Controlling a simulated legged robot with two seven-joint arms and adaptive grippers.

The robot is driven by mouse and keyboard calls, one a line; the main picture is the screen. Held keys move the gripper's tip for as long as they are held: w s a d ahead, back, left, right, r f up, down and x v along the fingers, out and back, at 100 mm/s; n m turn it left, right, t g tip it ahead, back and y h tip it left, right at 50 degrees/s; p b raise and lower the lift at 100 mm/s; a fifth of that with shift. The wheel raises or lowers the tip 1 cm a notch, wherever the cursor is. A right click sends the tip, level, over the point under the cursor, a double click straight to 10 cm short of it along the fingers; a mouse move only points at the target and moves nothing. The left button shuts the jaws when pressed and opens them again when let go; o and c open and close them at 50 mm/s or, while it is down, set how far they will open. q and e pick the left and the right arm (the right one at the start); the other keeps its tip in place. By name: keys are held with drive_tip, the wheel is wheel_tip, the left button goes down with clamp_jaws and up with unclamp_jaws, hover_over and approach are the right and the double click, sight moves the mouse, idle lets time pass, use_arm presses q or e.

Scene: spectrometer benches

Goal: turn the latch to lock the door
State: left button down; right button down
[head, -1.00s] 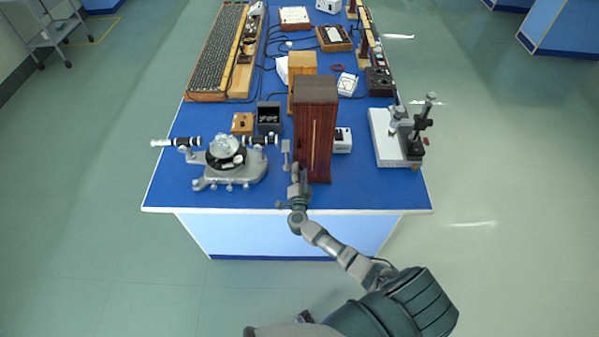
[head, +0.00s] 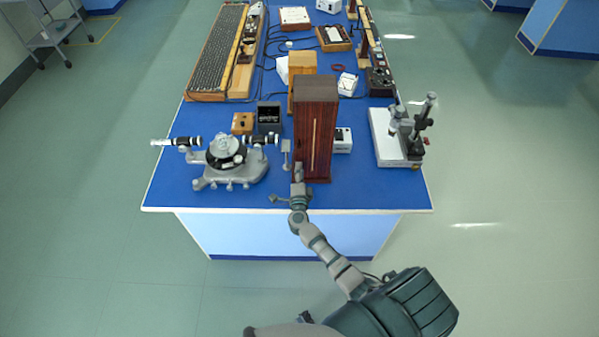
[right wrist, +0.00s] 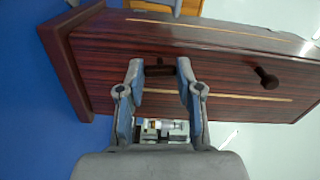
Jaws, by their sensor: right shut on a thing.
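The tall dark-red wooden cabinet (head: 316,125) stands upright near the front edge of the blue table. Its door front fills much of the right wrist view (right wrist: 225,48). A small dark latch (right wrist: 160,69) sits on that front between my fingertips. My right gripper (head: 298,170) is at the cabinet's lower left front, and in the right wrist view (right wrist: 160,70) its two fingers are shut on the latch. A dark round knob (right wrist: 267,78) sticks out of the front to the right in that view. My left gripper is not in view.
A grey spectrometer (head: 228,160) stands left of the cabinet. A microscope-like instrument on a white base (head: 385,135) stands to the right. A white meter box (head: 343,140) and a dark box (head: 268,117) are close by. The table's front strip (head: 370,195) is clear.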

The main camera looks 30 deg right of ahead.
drive_tip(key=shift+s+a+f+m, duration=0.1)
drive_tip(key=shift+f+m, duration=0.25)
drive_tip(key=shift+m, duration=0.35)
drive_tip(key=c, duration=1)
unclamp_jaws()
drive_tip(key=shift+o, duration=1.2)
drive_tip(key=shift+r, duration=0.1)
drive_tip(key=v, duration=1.2)
